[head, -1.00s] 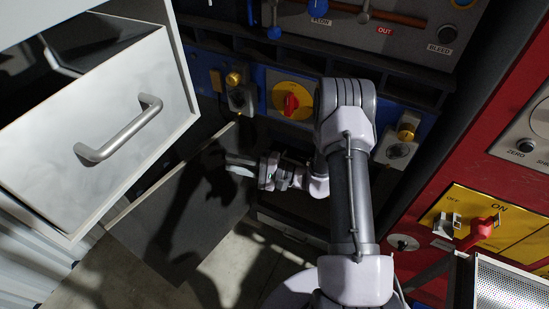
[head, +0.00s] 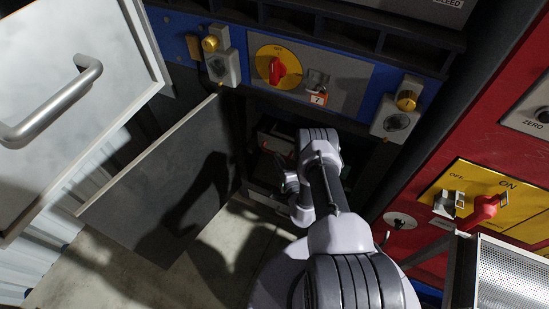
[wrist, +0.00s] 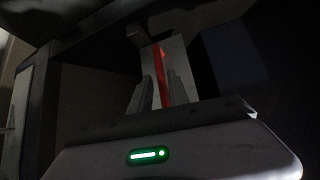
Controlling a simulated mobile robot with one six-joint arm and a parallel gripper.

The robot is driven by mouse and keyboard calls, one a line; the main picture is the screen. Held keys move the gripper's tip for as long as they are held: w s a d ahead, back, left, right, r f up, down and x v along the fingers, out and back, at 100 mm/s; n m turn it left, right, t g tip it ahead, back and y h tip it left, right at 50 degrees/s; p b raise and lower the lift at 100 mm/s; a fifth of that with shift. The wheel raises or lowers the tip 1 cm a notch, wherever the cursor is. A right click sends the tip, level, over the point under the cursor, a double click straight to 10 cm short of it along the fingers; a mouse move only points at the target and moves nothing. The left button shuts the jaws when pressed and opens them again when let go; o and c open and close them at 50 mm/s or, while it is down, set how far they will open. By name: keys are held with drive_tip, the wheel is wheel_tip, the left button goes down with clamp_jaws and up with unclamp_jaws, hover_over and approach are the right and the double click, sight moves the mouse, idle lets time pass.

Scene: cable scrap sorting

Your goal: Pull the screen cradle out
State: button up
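The screen cradle seems to be the dark-framed piece with pale and red parts (head: 270,146) inside the open lower compartment; its outline is lost in shadow. My gripper (head: 288,177) is at the compartment's mouth, partly hidden by my arm in the head view. In the wrist view, the fingers of my gripper (wrist: 162,85) are apart. A red bar (wrist: 159,65) on a pale grey part shows in line with the gap between them. I cannot tell whether the fingers touch it.
A dark door panel (head: 165,185) hangs open left of the compartment. A pale drawer with a bar handle (head: 55,100) juts out at upper left. Above are a red rotary switch (head: 277,71) and yellow-knobbed latches. A red cabinet (head: 480,115) and perforated box (head: 505,270) stand at right.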

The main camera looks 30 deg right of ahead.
drive_tip(key=shift+w+d+f+b, duration=0.15)
drive_tip(key=shift+w+b, duration=0.2)
drive_tip(key=shift+w, duration=0.8)
drive_tip(key=shift+w+d+f+b, duration=0.15)
drive_tip(key=shift+w+b, duration=0.2)
drive_tip(key=shift+w, duration=0.8)
clamp_jaws()
